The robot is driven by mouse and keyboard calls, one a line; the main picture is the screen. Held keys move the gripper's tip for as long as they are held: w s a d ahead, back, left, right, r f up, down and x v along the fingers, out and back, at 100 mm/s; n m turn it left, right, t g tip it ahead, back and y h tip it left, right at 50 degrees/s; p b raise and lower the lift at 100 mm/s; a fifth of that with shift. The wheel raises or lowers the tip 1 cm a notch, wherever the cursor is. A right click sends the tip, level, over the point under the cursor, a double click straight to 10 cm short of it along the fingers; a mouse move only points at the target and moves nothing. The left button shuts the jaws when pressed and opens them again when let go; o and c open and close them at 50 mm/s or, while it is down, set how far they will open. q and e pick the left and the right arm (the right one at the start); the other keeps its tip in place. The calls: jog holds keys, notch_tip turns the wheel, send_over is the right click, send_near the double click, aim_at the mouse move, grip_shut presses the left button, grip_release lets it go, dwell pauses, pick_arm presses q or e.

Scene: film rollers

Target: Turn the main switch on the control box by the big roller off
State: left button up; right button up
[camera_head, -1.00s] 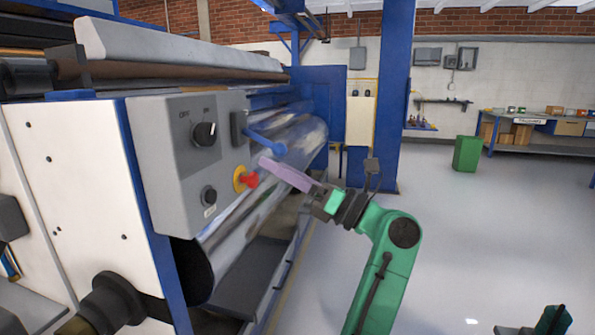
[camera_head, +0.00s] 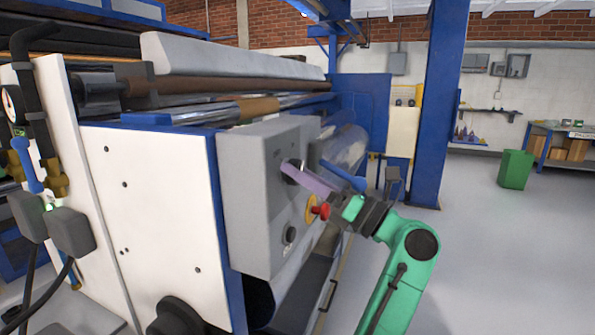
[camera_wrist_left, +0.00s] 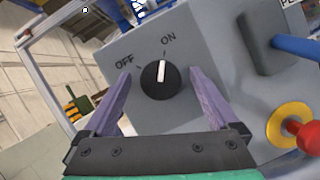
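The grey control box (camera_head: 250,205) is mounted on the side of the machine, by the big shiny roller (camera_head: 345,148). Its main switch is a round black knob (camera_wrist_left: 161,82) with a white mark, which points to ON; OFF is printed to the left. My left gripper (camera_head: 292,170) reaches the box face from the right. In the wrist view its two purple fingers (camera_wrist_left: 161,74) are open, one on each side of the knob, with gaps visible. In the head view a finger partly covers the knob. My right gripper is not in view.
A red button (camera_wrist_left: 306,135) on a yellow ring sits on the box right of the switch in the wrist view. A blue lever (camera_head: 343,176) sticks out near my fingers. A smaller black knob (camera_head: 289,234) is lower on the box. Open floor lies to the right.

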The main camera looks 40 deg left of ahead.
pick_arm(q)
jog(key=c, duration=1.3)
jog(key=shift+f+n+g+b, duration=0.2)
jog(key=shift+n+g+b, duration=0.2)
jog(key=shift+b, duration=0.2)
jog(key=shift+w+a+r+n+g+h+b, duration=0.1)
jog(key=shift+n+g+h+b, duration=1)
jog(key=shift+n, duration=2.05)
jog(key=shift+w+d+r+n+g+h+b, duration=0.1)
jog(key=shift+n+g+h+b, duration=0.5)
jog(key=shift+n+g, duration=1.75)
jog(key=shift+a+r+n+g+h+b, duration=0.1)
jog(key=shift+n+g+h+b, duration=0.55)
jog(key=shift+n, duration=3.35)
pick_arm(e)
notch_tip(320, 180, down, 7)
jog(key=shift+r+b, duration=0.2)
jog(key=shift+b, duration=0.15)
